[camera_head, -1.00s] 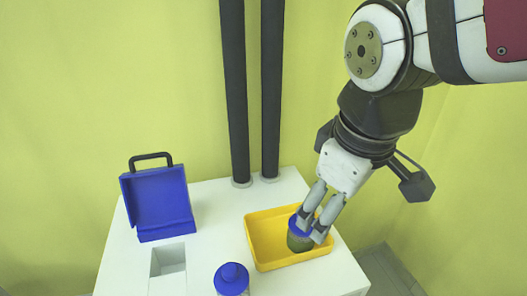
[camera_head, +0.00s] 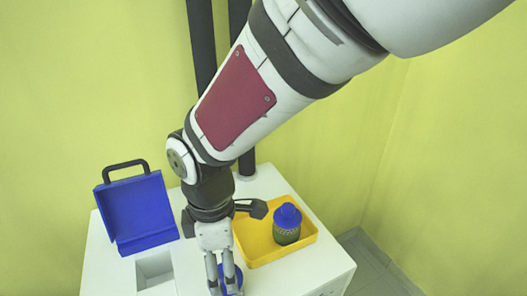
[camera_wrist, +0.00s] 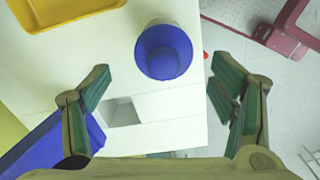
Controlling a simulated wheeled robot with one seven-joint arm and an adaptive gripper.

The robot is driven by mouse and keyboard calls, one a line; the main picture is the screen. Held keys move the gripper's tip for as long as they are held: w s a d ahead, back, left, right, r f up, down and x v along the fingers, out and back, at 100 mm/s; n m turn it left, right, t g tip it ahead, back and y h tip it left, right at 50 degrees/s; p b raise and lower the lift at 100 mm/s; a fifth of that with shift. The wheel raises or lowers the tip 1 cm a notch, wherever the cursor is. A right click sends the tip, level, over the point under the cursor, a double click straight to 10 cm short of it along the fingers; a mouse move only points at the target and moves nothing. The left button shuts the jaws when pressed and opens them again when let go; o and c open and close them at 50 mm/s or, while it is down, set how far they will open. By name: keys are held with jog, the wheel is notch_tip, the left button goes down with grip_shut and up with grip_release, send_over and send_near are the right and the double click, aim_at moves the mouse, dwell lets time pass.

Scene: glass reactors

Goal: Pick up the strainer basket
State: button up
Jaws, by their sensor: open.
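Two blue-topped round vessels are in view, and I cannot tell for sure which is the strainer basket. One vessel (camera_head: 286,235), with a dark olive patterned body and a knobbed blue cap, stands upright in the yellow tray (camera_head: 301,256). The other shows only its round blue top (camera_wrist: 165,49) in the wrist view, standing near the table's edge. My gripper (camera_head: 223,289) is over this second vessel and partly hides it in the head view. In the wrist view my gripper (camera_wrist: 158,76) is open and empty, its fingers apart on either side below the blue top.
An open blue case (camera_head: 140,208) with a black handle stands at the table's left. A rectangular recess (camera_head: 154,268) is in the white tabletop (camera_head: 100,262) in front of it. Dark vertical pipes (camera_head: 202,50) rise behind the table. Grey floor (camera_head: 385,270) lies to the right.

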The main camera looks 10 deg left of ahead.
aim_at(238, 272)
jog(key=shift+s+d+f+p, duration=0.1)
jog(key=shift+f+p, duration=0.1)
jog(key=shift+f, duration=1.75)
jog(key=shift+s+f+p, duration=0.1)
jog(key=shift+f+p, duration=0.05)
jog(key=shift+f, duration=1.75)
jog(key=c, duration=1.4)
